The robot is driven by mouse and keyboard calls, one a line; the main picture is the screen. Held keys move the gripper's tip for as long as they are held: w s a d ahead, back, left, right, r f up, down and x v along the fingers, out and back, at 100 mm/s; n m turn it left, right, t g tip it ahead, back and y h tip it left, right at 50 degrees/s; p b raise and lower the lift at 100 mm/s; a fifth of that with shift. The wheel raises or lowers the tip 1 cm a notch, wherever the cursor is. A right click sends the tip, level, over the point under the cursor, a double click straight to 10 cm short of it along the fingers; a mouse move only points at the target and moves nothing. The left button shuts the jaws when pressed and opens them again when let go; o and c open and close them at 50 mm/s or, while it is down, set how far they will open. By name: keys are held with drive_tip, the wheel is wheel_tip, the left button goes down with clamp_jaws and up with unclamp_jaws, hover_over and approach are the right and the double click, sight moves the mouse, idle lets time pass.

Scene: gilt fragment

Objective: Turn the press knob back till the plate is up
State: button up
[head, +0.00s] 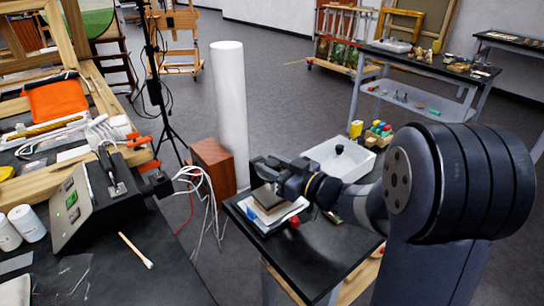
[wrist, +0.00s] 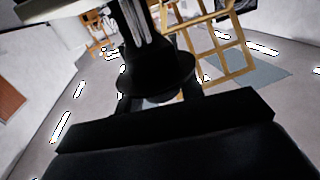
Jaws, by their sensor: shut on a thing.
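In the head view my gripper (head: 268,172) reaches in from the right to the top of a small press (head: 270,198) on the low black table. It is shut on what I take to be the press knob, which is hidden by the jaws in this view. A tan board-like layer (head: 278,210) lies under the press top on a white base. I cannot tell whether there is a gap under the plate. In the wrist view a dark flared round part (wrist: 155,75) stands at the dark fingers (wrist: 160,103), and may belong to the press.
A cluttered black bench (head: 185,265) with a control box (head: 70,207) is at left.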

drive_tip(key=n+g+y+p, duration=0.1)
drive_tip(key=n+g+y, duration=0.1)
drive_tip(key=g, duration=0.1)
drive_tip(key=n+g+y+p, duration=0.1)
drive_tip(key=n+g+p, duration=0.1)
drive_tip(key=g, duration=0.1)
drive_tip(key=shift+r+n+y, duration=0.1)
drive_tip(key=shift+n+y, duration=0.2)
drive_tip(key=shift+y, duration=0.1)
drive_tip(key=n+g+p, duration=0.1)
drive_tip(key=n+g, duration=0.1)
drive_tip(key=g, duration=0.2)
drive_tip(key=n+g+p, duration=0.1)
drive_tip(key=n+g, duration=0.2)
drive_tip(key=g, duration=0.1)
drive_tip(key=shift+y+p, duration=0.35)
drive_tip(key=shift+y, duration=0.05)
drive_tip(key=shift+n+g, duration=0.3)
drive_tip(key=shift+g, duration=0.1)
drive_tip(key=o, duration=1)
drive_tip(key=d, duration=0.3)
drive_tip(key=w+d+b, duration=0.1)
drive_tip(key=d, duration=0.6)
drive_tip(key=shift+w+d, duration=0.25)
drive_tip(key=shift+d, duration=0.1)
